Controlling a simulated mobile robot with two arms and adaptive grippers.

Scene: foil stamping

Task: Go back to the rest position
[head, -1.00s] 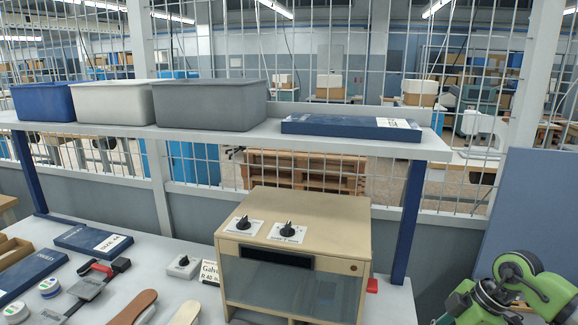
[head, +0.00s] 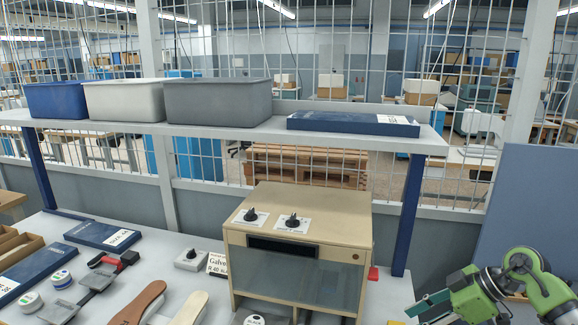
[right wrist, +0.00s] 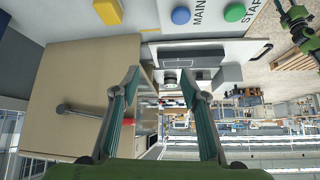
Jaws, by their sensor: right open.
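My right gripper (right wrist: 160,85) is open and empty in the right wrist view, its two teal fingers spread apart. In the head view my right gripper (head: 428,303) is at the lower right, right of the beige machine (head: 298,205) and apart from it; only part of its fingers shows there. My left arm is not in the head view. A small green and dark arm part (right wrist: 300,25) shows at the upper right of the right wrist view, too small to read its jaws.
The machine stands on a grey table (head: 180,270) with two knobs on top. Blue flat boxes (head: 105,235), tape rolls (head: 60,277) and wooden-handled tools (head: 140,303) lie left. A shelf (head: 200,132) above carries a blue, a white and a grey bin (head: 218,103) and a blue box (head: 352,124).

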